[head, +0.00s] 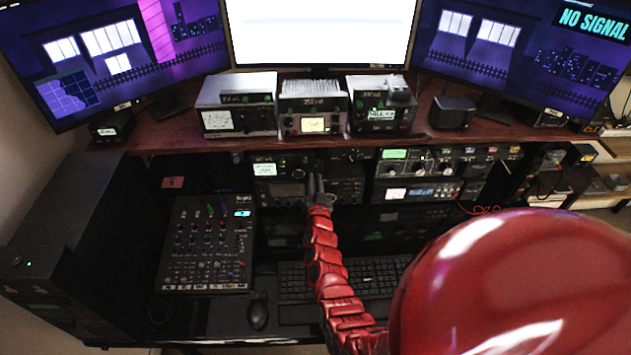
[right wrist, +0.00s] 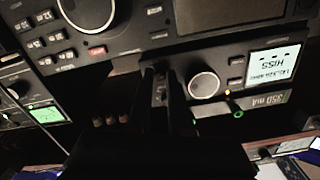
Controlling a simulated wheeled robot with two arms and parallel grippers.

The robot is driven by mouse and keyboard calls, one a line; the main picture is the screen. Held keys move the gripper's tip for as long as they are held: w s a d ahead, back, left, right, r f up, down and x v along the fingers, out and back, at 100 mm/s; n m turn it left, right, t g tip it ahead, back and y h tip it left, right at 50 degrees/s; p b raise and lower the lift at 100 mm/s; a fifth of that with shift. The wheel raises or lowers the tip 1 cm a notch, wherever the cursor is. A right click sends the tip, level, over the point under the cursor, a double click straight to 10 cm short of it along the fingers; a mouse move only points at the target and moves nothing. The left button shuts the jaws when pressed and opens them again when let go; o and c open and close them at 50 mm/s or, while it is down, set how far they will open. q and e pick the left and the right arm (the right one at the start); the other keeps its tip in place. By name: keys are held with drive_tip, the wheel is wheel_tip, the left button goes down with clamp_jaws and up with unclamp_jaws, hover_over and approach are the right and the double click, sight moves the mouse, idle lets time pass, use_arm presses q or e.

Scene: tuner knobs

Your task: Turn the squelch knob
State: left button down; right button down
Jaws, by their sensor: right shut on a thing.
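My right gripper (head: 318,187) reaches the front of the middle rack radio (head: 286,188) in the head view. In the right wrist view its two dark fingers (right wrist: 160,82) are close together against the radio's panel. They are shut on a small dark knob (right wrist: 160,92), mostly hidden between them. I cannot read a label that shows whether it is the squelch knob. A larger round silver knob (right wrist: 204,85) sits just right of the fingers, apart from them. My left gripper is not in view.
A mixer (head: 208,240) lies on the lower desk at left, with a mouse (head: 258,310) and keyboard (head: 375,275) beside it. More radio units (head: 418,175) stand to the right in the rack. Above is a wooden shelf (head: 180,138).

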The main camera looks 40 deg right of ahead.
drive_tip(key=m+b, duration=0.5)
drive_tip(key=shift+m, duration=0.3)
drive_tip(key=c, duration=0.8)
unclamp_jaws()
drive_tip(key=shift+s+a+f, duration=0.1)
drive_tip(key=shift+s+a, duration=0.15)
drive_tip(key=shift+s, duration=0.05)
drive_tip(key=shift+b+v, duration=2)
drive_tip(key=shift+v, duration=6.3)
